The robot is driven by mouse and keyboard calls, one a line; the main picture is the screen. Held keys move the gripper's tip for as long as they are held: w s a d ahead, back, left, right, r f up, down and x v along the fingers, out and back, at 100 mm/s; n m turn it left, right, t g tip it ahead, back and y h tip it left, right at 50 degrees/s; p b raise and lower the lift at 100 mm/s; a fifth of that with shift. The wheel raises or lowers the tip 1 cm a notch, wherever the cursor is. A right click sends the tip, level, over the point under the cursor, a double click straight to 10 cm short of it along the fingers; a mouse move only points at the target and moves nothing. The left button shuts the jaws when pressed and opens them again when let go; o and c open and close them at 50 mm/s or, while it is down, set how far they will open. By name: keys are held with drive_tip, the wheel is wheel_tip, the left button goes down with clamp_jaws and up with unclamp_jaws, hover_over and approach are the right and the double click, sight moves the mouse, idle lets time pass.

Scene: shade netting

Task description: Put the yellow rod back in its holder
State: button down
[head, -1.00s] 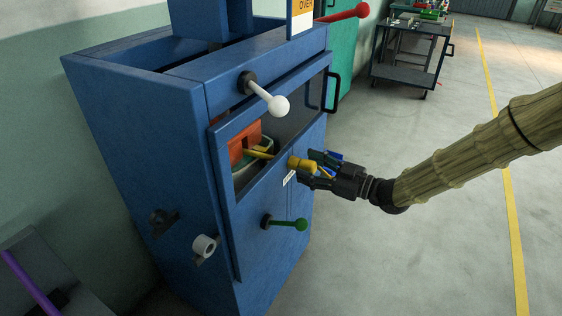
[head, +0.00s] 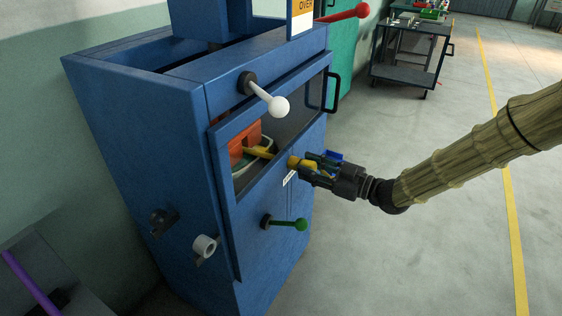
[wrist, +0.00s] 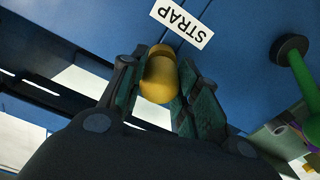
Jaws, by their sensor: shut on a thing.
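The yellow rod (head: 294,161) is in my gripper (head: 316,166) in front of the blue cabinet's face. In the wrist view, its thick rounded yellow body (wrist: 158,76) lies between the two green-padded fingers of my gripper (wrist: 157,88), which are shut on it. Its far end points to the cabinet front, beside a white label reading STRAP (wrist: 184,22). I cannot tell whether it touches the cabinet. Another yellow piece (head: 262,153) shows inside the cabinet opening, by an orange-red block (head: 242,143). I cannot identify a holder for certain.
A dark cart (head: 405,66) stands at the back. The floor to the right is clear.

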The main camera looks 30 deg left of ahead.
drive_tip(key=shift+d, duration=0.85)
idle(0.4)
drive_tip(key=d+p, duration=0.5)
drive_tip(key=d, duration=2)
drive_tip(key=shift+s, duration=0.45)
idle(3.9)
